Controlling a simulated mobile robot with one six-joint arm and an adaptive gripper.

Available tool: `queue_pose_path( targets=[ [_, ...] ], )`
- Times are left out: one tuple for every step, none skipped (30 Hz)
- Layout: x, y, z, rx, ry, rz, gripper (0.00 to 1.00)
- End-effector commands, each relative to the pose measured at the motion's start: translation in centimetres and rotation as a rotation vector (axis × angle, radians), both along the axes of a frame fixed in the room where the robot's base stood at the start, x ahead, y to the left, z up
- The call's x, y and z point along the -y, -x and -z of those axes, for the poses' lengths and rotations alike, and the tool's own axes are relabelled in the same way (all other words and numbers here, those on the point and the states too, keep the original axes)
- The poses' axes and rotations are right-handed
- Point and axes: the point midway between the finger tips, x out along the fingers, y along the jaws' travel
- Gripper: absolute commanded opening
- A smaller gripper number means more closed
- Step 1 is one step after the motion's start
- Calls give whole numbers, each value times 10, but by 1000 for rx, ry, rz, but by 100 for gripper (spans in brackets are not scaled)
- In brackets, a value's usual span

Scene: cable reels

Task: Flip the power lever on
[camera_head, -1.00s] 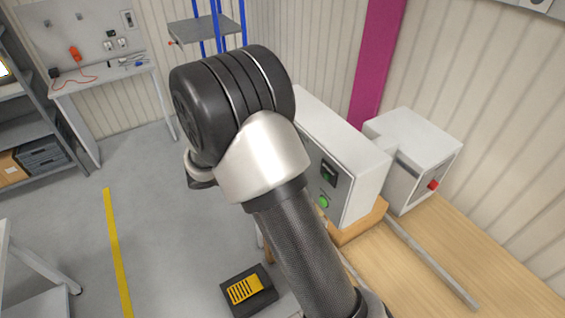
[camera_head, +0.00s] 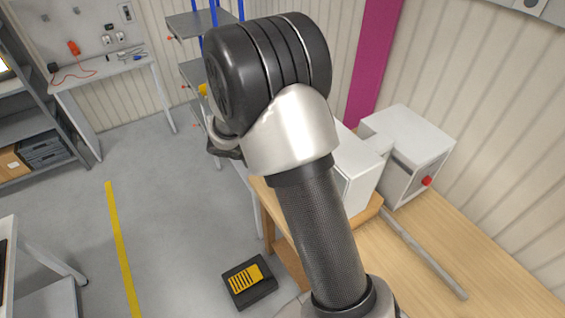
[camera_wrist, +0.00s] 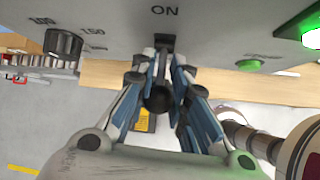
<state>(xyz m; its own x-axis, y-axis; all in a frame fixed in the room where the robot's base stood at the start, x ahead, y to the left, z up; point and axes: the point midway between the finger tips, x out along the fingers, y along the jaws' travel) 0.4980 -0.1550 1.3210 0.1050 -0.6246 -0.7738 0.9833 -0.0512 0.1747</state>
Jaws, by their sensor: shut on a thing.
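The power lever (camera_wrist: 157,98) has a black round knob and sits below the word ON on the grey panel (camera_wrist: 215,30) in the wrist view. My gripper (camera_wrist: 163,72) is shut on it, with a blue-padded finger on each side of the knob. A dark slot shows above, at the panel. The fingers hide much of the lever shaft. In the head view the white control box (camera_head: 362,185) is largely behind my arm, and the lever and my gripper are hidden.
A white machine with a red knob (camera_head: 427,181) stands behind on the wooden bench (camera_head: 440,235). A black and yellow pedal (camera_head: 248,282) lies on the floor.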

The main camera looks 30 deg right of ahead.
Motion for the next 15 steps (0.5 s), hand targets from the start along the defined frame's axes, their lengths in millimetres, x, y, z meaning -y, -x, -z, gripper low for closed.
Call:
queue_pose_path(
  targets=[
    [0,-1,-1,3,0,0,0],
    [0,-1,-1,3,0,0,0],
    [0,-1,-1,3,0,0,0],
    [0,-1,-1,3,0,0,16],
    [0,-1,-1,3,0,0,18],
    [0,-1,-1,3,0,0,21],
    [0,-1,-1,3,0,0,23],
    [0,-1,-1,3,0,0,25],
    [0,-1,-1,3,0,0,27],
    [0,-1,-1,3,0,0,29],
    [0,0,-1,1,0,0,31],
    [0,0,-1,1,0,0,34],
    [0,0,-1,1,0,0,36],
    [0,0,-1,1,0,0,38],
    [0,0,0,1,0,0,39]
  ],
)
